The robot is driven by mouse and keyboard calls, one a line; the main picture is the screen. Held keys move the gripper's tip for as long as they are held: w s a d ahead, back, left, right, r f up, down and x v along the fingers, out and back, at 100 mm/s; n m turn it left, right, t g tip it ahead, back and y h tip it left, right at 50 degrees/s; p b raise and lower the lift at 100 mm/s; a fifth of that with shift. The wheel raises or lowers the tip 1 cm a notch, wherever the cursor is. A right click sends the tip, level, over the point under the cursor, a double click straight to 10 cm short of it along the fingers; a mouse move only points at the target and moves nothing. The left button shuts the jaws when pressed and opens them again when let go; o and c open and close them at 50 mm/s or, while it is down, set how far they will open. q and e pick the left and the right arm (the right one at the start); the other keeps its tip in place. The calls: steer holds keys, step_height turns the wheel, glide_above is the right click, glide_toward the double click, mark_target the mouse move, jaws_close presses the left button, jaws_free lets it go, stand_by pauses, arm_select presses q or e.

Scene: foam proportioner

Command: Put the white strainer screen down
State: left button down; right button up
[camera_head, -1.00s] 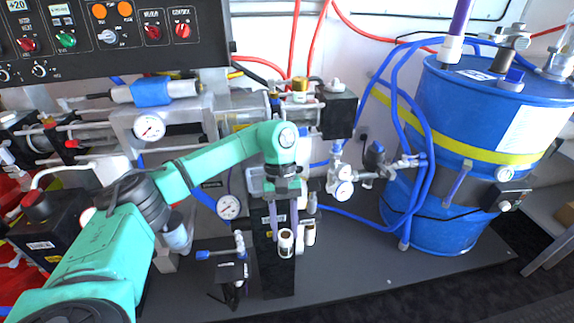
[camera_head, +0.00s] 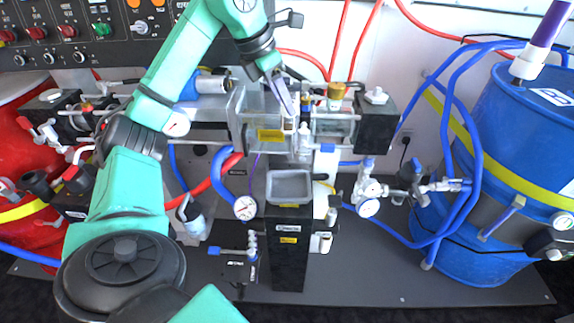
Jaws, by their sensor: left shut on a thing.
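My left gripper (camera_head: 292,110) reaches in from the upper left, its fingers pointing down and slightly right. It is shut on the white strainer screen (camera_head: 304,141), a small white cylinder below the fingertips. The screen is in front of the clear-and-metal pump housing and above a grey open tray (camera_head: 290,202) on top of a black upright block. I cannot tell whether the screen touches anything behind it. My right gripper is not in view.
A blue drum (camera_head: 500,150) stands at the right. The dark base plate (camera_head: 375,270) has free room in front.

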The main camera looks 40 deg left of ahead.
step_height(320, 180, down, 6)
steer(key=b, duration=0.5)
arm_select(q)
step_height(320, 180, down, 21)
steer(key=b, duration=0.2)
steer(key=shift+f+b, duration=0.1)
steer(key=shift+b, duration=0.3)
steer(key=shift+c, duration=2.3)
jaws_free()
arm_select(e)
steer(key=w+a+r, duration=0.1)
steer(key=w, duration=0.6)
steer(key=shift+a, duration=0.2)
